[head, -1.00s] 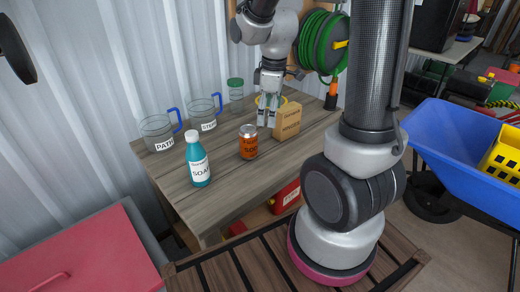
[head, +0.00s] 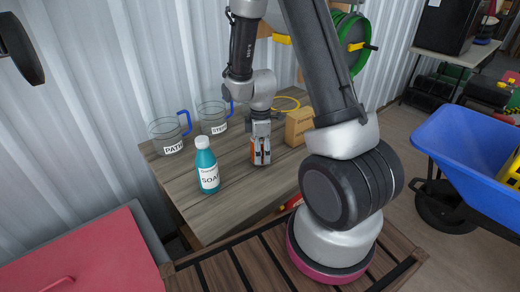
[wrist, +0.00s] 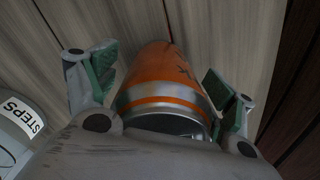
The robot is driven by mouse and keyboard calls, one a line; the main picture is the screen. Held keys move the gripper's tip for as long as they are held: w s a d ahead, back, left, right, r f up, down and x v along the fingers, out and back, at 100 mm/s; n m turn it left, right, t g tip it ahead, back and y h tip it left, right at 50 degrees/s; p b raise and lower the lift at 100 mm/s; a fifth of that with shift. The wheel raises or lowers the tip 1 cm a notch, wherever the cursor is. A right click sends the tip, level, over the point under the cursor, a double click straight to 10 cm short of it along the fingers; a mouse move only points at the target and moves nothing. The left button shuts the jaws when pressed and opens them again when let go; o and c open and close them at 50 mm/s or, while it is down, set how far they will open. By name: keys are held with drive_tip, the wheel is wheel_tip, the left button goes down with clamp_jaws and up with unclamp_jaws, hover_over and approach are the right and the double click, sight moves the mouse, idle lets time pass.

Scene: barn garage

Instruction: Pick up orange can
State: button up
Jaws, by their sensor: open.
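The orange can (wrist: 165,70) stands on the wooden table (head: 225,205). In the head view the can (head: 252,151) is mostly hidden behind my gripper (head: 261,158), with only a strip of orange showing. In the wrist view my gripper (wrist: 162,85) is open, with one green-padded finger on each side of the can. A gap shows between the left finger and the can; the right finger is closer to it. I cannot tell whether the right finger touches it.
A teal soap bottle (head: 207,168) stands left of the can. Two glass mugs with blue handles, marked PATH (head: 168,136) and STEPS (head: 213,117), stand behind. A wooden block (head: 298,126) is close on the right. A blue wheelbarrow (head: 470,150) is farther right.

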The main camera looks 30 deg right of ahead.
drive_tip(key=c, duration=0.7)
drive_tip(key=shift+r, duration=0.15)
